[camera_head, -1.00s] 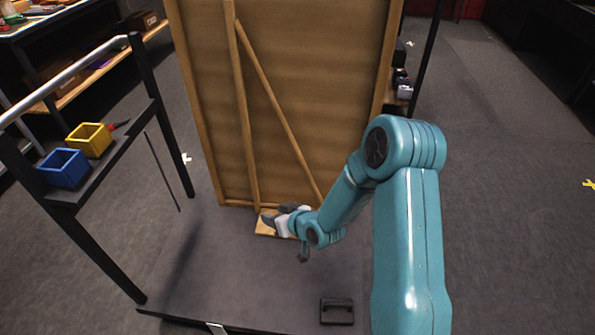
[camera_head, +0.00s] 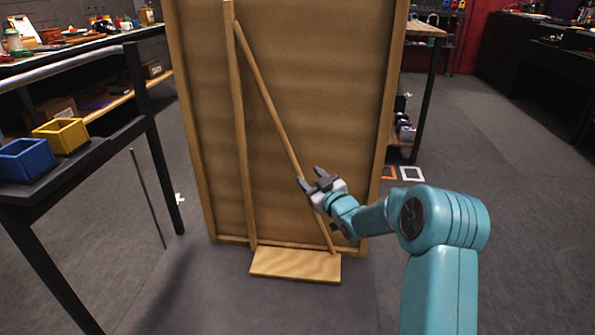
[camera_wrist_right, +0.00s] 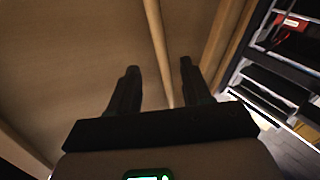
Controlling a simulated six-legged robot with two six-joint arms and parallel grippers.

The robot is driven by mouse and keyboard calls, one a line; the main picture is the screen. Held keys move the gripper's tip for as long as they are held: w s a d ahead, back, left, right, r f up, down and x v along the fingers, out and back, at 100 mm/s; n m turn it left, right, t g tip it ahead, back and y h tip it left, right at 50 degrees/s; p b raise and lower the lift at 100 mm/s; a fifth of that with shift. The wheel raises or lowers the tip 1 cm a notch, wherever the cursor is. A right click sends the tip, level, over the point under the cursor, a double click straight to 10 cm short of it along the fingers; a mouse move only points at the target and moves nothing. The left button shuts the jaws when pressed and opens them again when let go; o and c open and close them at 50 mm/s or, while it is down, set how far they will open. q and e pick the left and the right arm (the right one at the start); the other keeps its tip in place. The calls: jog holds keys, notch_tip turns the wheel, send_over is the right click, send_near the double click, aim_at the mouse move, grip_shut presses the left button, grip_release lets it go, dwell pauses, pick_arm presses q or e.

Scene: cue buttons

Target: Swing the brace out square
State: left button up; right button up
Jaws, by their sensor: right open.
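The brace (camera_head: 268,92) is a thin wooden bar slanting from near the top of an upright wooden post (camera_head: 241,130) down to the right, across the back of a tall wooden panel (camera_head: 340,80). Its lower end is near a flat board (camera_head: 296,266) at the panel's foot. My right gripper (camera_head: 309,178) is open at the brace's lower half, its fingers pointing up and left. In the right wrist view, the brace (camera_wrist_right: 154,25) shows between the two open fingers (camera_wrist_right: 159,66); I cannot tell whether it lies within their reach. My left gripper is not in view.
A dark stand at left holds a blue bin (camera_head: 27,160) and a yellow bin (camera_head: 61,135). A shelf unit (camera_head: 425,90) stands behind the panel at right.

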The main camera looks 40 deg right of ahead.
aim_at(295, 163)
jog(key=b+x, duration=0.1)
jog(key=x, duration=0.7)
jog(key=shift+f, duration=0.1)
grip_shut()
